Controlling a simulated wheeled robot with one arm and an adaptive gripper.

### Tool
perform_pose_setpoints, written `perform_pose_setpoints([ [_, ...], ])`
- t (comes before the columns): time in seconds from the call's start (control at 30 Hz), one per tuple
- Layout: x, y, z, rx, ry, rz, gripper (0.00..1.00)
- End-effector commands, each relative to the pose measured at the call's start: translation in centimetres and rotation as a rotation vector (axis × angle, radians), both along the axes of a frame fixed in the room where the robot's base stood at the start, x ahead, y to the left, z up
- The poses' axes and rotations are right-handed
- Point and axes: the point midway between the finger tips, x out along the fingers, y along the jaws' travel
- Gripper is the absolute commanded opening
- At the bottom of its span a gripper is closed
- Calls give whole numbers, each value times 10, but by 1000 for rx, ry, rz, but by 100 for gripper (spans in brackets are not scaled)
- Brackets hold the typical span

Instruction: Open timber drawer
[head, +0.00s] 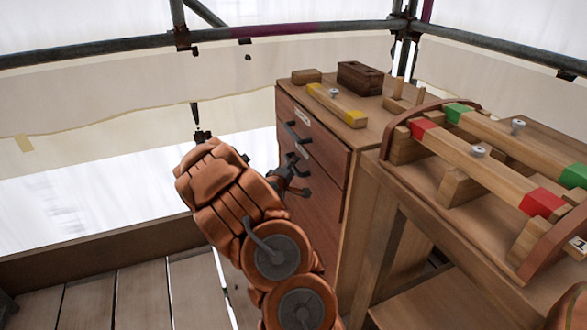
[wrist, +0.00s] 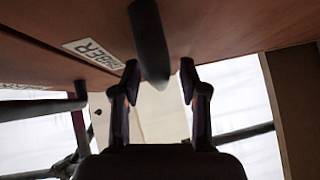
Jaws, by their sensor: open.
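A wooden cabinet holds two drawer fronts on its left face, the upper one (head: 324,138) and the lower one (head: 314,187). The upper drawer has a dark bar handle (head: 297,133) and a pale label. My gripper (head: 296,180) is at the lower drawer's front, partly hidden by my orange arm. In the wrist view my open gripper (wrist: 160,72) has a dark handle (wrist: 149,42) showing in the gap between its fingertips, with no clear grip on it. A white label (wrist: 94,54) ending in "BER" sits beside that handle. The drawers look shut.
A brown block (head: 360,78) and a yellow-ended timber (head: 337,105) lie on the cabinet top. A workbench with red- and green-ended timbers (head: 478,165) adjoins on the right. Scaffold rails (head: 110,47) run behind. Planked floor (head: 140,295) is clear at left.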

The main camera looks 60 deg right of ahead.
Motion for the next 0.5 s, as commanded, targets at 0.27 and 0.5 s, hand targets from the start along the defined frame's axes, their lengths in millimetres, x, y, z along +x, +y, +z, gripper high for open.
perform_pose_setpoints([
  [0.27, 2, -8, -1, 1, 0, 0, 43],
  [0.5, 2, -7, -1, 1, 0, 1, 38],
])
